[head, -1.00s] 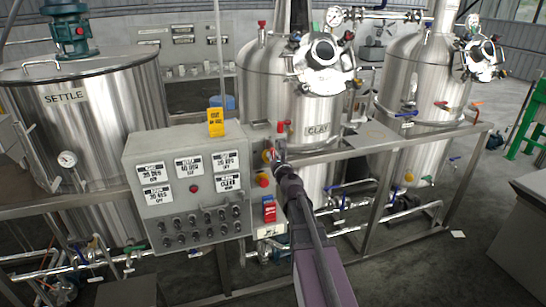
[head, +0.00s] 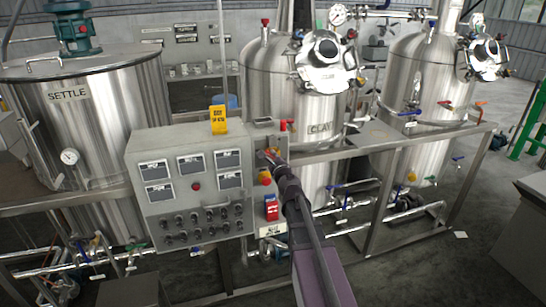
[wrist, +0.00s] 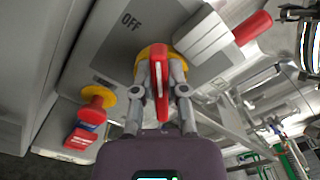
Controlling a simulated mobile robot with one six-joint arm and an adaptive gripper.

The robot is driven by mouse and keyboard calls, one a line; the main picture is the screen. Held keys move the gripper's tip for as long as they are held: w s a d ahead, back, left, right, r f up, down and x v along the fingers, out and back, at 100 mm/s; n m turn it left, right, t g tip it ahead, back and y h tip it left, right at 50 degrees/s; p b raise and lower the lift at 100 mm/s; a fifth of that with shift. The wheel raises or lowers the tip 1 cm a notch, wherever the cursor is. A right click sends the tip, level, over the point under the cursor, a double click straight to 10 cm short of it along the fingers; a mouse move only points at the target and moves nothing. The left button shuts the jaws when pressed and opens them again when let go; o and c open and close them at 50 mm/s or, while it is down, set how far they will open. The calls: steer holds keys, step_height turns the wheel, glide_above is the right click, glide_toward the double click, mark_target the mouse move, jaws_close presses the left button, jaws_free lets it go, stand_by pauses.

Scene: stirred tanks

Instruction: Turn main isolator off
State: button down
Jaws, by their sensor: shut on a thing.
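The main isolator has a red handle on a yellow round base, mounted on the grey plate right of the control box. In the wrist view its red handle (wrist: 160,85) stands between my fingers, with an "OFF" label (wrist: 131,20) on the plate up and left of it. My gripper (wrist: 160,75) is shut on the handle, one finger on each side. In the head view my gripper (head: 274,160) reaches the isolator from the lower right and hides most of it.
The grey control box (head: 160,215) has several display screens, now dark grey, and rows of knobs. A red button on a yellow collar (head: 265,177) and a red item (head: 271,210) sit just below the isolator. A steel frame rail (head: 400,142) and tanks stand right and behind.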

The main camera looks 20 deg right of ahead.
steer(key=n, duration=0.4)
steer(key=shift+a+f+n+b, duration=0.25)
steer(key=shift+f+n+b, duration=0.05)
steer(key=shift+f+b, duration=0.1)
steer(key=n, duration=0.4)
steer(key=shift+f, duration=0.3)
steer(key=shift+n+b, duration=0.3)
steer(key=c, duration=0.7)
jaws_free()
steer(key=shift+a, duration=0.1)
steer(key=shift+o, duration=0.2)
steer(key=shift+s, duration=0.1)
steer(key=s, duration=0.7)
steer(key=shift+s, duration=0.15)
